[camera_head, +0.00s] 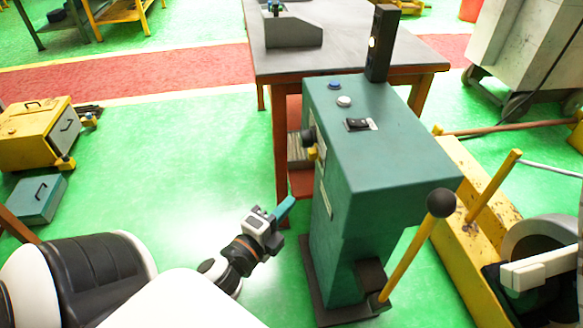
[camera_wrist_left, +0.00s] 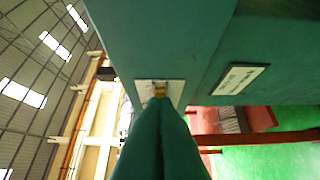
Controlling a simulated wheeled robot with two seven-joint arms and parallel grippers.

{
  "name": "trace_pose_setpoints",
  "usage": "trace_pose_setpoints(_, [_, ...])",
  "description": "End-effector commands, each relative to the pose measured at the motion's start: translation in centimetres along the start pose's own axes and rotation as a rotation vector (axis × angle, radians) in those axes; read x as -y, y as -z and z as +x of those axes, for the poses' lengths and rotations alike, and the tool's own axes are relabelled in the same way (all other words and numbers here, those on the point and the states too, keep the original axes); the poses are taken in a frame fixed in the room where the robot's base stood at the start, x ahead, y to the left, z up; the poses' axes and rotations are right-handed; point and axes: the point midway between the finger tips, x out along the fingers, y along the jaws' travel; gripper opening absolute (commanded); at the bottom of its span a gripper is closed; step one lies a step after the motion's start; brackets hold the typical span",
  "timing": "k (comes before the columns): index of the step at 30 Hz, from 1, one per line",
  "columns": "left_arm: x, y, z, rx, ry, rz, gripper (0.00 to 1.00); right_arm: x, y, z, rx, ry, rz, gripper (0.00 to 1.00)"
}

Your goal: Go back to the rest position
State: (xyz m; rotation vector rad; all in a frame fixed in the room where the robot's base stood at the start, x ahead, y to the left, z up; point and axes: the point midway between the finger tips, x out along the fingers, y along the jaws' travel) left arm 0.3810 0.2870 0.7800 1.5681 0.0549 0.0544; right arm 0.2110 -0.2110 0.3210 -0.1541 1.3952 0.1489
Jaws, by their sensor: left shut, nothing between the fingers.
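My left gripper (camera_head: 285,208) is shut and empty. Its teal fingers point up and right, close to the left side of the green machine cabinet (camera_head: 385,150). In the left wrist view the shut fingers (camera_wrist_left: 160,105) fill the lower middle. Their tips overlap a small yellow part on a white plate (camera_wrist_left: 173,92) on the cabinet; whether they touch it I cannot tell. The cabinet's top carries a blue button (camera_head: 334,85), a white button (camera_head: 344,101) and a black switch (camera_head: 358,124). My right gripper is not in view.
A grey-topped table (camera_head: 340,45) stands behind the cabinet. A yellow lever with a black knob (camera_head: 440,203) rises at the cabinet's front right. Yellow machinery (camera_head: 470,225) lies to the right. A yellow box (camera_head: 38,135) and a teal toolbox (camera_head: 37,199) are at left. Green floor (camera_head: 190,150) between is clear.

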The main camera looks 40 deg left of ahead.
Motion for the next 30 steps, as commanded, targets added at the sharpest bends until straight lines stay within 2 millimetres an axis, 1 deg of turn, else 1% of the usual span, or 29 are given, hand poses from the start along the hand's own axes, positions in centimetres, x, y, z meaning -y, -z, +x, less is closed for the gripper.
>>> trace_pose_setpoints(16, [0.0,0.0,0.0,0.000,0.001,-0.001,0.00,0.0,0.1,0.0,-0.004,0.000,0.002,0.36])
trace_pose_setpoints(17, [0.2,0.0,0.0,-0.001,0.004,-0.004,0.00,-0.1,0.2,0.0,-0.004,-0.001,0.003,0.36])
trace_pose_setpoints(19, [1.2,0.1,0.2,-0.009,0.027,-0.030,0.00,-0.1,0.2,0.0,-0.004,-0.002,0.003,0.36])
trace_pose_setpoints(20, [2.1,0.2,0.2,-0.016,0.046,-0.052,0.00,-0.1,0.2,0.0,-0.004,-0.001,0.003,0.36])
trace_pose_setpoints(23, [6.8,0.4,0.6,-0.055,0.152,-0.174,0.00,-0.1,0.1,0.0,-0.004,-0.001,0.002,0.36])
trace_pose_setpoints(24, [9.4,0.5,0.6,-0.080,0.212,-0.241,0.00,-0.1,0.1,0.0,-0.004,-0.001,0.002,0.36])
trace_pose_setpoints(26, [13.9,0.4,0.3,-0.127,0.312,-0.354,0.00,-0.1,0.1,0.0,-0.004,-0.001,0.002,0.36])
trace_pose_setpoints(27, [17.0,0.2,-0.1,-0.164,0.384,-0.430,0.00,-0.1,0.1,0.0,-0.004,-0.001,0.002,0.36])
trace_pose_setpoints(29, [21.5,-0.3,-1.1,-0.225,0.491,-0.540,0.00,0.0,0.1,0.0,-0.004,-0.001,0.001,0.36])
trace_pose_setpoints(30, [24.4,-0.7,-1.9,-0.269,0.562,-0.609,0.00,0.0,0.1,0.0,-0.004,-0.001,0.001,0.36])
